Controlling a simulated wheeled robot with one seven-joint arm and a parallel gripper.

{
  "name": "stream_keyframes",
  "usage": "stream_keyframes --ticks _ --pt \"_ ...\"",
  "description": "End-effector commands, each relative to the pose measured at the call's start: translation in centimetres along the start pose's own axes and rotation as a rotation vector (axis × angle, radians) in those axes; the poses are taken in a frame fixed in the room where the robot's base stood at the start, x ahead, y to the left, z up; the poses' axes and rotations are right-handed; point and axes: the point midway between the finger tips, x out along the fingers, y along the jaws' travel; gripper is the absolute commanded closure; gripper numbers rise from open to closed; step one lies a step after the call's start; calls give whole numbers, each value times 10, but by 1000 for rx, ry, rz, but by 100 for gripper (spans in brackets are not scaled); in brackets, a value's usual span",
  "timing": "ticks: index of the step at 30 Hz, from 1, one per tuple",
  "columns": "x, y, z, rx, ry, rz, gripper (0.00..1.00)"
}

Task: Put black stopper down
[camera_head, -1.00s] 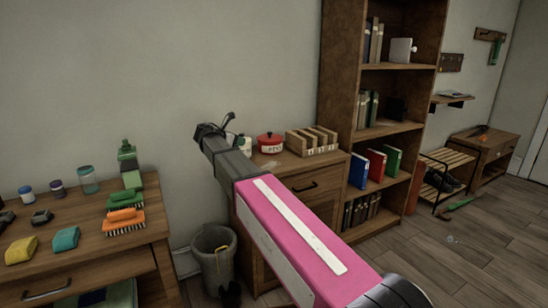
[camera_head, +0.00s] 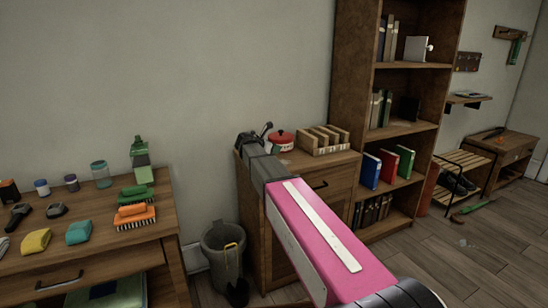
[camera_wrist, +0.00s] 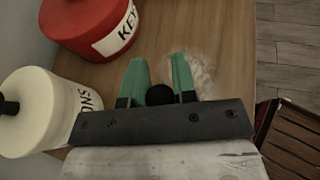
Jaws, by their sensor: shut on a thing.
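The black stopper (camera_wrist: 159,95) shows as a small dark round thing between the green fingertips of my gripper (camera_wrist: 160,82) in the wrist view. My gripper is shut on it, over the wooden cabinet top (camera_wrist: 226,40). I cannot tell whether the stopper touches the wood. In the head view my gripper (camera_head: 257,135) is at the left end of the cabinet top (camera_head: 300,163), and the stopper cannot be made out. A pale, translucent patch (camera_wrist: 206,72) lies beside the right fingertip.
A red canister (camera_wrist: 100,25) marked KEYS and a cream canister (camera_wrist: 40,110) stand left of my gripper. A slotted wooden rack (camera_head: 322,140) stands further right on the cabinet. A bookcase (camera_head: 345,60) rises behind it. A bin (camera_head: 220,255) stands on the floor.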

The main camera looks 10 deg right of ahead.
Motion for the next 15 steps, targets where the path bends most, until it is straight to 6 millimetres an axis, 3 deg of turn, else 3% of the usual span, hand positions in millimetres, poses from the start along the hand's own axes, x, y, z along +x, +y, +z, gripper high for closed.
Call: stream_keyframes --ticks 9,15 --pt "14 0 -34 -2 1 0 100" --pt "14 0 -35 0 0 0 100"
